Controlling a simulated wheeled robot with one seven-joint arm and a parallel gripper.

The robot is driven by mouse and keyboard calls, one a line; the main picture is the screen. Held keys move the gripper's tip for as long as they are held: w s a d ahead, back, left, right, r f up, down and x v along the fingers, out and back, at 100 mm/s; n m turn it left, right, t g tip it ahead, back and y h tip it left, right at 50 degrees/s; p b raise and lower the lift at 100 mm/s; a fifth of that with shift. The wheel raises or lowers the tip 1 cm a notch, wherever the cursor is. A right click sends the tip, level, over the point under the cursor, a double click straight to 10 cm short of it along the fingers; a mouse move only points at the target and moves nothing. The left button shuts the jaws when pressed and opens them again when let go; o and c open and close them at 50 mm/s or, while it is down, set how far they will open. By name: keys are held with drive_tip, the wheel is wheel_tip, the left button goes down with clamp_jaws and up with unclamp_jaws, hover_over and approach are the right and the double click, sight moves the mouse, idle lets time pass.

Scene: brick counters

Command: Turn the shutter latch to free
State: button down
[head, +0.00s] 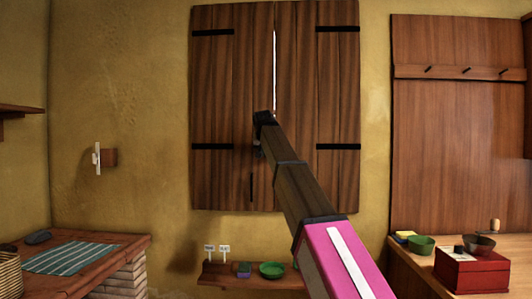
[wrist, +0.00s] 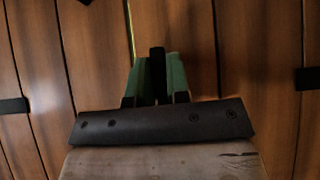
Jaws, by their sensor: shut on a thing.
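The closed wooden shutters (head: 225,95), two brown leaves with black hinge straps, fill the middle of the head view. A thin bright gap shows between the leaves in their upper part. In the wrist view, the black shutter latch (wrist: 157,52) stands upright between the green pads of my gripper (wrist: 157,75). The gripper is shut on it. In the head view, my gripper (head: 258,146) is at the shutters near the centre seam, and my arm hides the latch.
A dark upright strip (head: 251,187) shows low on the left leaf. Below is a small shelf (head: 240,284) with a green bowl (head: 271,269) and two small white labels. A counter (head: 120,247) stands left; a red box (head: 472,270) and bowls stand right. The wall around the shutters is clear.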

drive_tip(key=c, duration=1.1)
unclamp_jaws()
drive_tip(key=v, duration=1)
drive_tip(key=shift+s+r, duration=0.25)
drive_tip(key=shift+s, duration=0.1)
